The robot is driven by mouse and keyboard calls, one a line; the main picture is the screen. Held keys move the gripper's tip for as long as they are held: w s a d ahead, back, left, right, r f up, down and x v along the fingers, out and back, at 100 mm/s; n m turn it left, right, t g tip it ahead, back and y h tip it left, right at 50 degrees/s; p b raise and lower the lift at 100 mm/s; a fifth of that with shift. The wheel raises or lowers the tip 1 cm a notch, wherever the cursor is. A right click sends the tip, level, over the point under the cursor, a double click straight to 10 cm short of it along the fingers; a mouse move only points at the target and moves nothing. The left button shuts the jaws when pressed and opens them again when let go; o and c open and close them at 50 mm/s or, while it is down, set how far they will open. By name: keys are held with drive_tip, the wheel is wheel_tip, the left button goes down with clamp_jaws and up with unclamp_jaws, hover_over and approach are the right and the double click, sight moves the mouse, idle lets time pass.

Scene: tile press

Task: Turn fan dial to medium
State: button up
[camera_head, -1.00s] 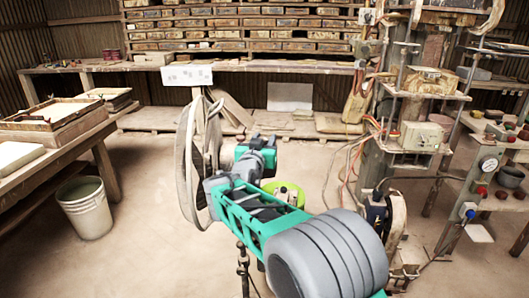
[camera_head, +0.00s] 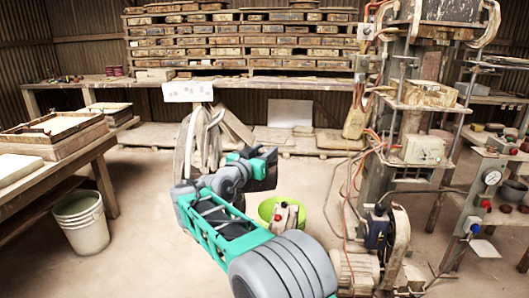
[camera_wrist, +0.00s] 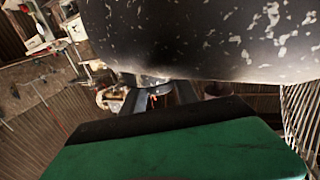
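The fan (camera_head: 183,150) stands in the middle of the head view, its round cage seen nearly edge-on and its lower part hidden behind my arm. In the wrist view, a dark speckled rounded body (camera_wrist: 215,35), probably the fan's housing, fills the top, close above my gripper; thin pale cage wires (camera_wrist: 300,115) show at the right. My gripper (camera_wrist: 165,95) shows two fingers apart with nothing clearly between them. A small rounded metal part (camera_wrist: 150,83) is near the fingertips. I cannot make out the fan dial in either view. In the head view the fingers cannot be made out.
A lime green tub (camera_head: 268,208) stands on the floor just right of my arm. The tile press (camera_head: 425,150) with hoses and a motor (camera_head: 378,228) stands at right.

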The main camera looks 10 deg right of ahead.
sight(262, 154)
drive_tip(key=o, duration=0.5)
drive_tip(key=shift+c, duration=0.2)
drive_tip(key=v, duration=0.7)
drive_tip(key=shift+s+a, duration=0.25)
drive_tip(key=shift+s, duration=0.1)
drive_tip(key=shift+d+f, duration=0.1)
drive_tip(key=shift+d, duration=0.05)
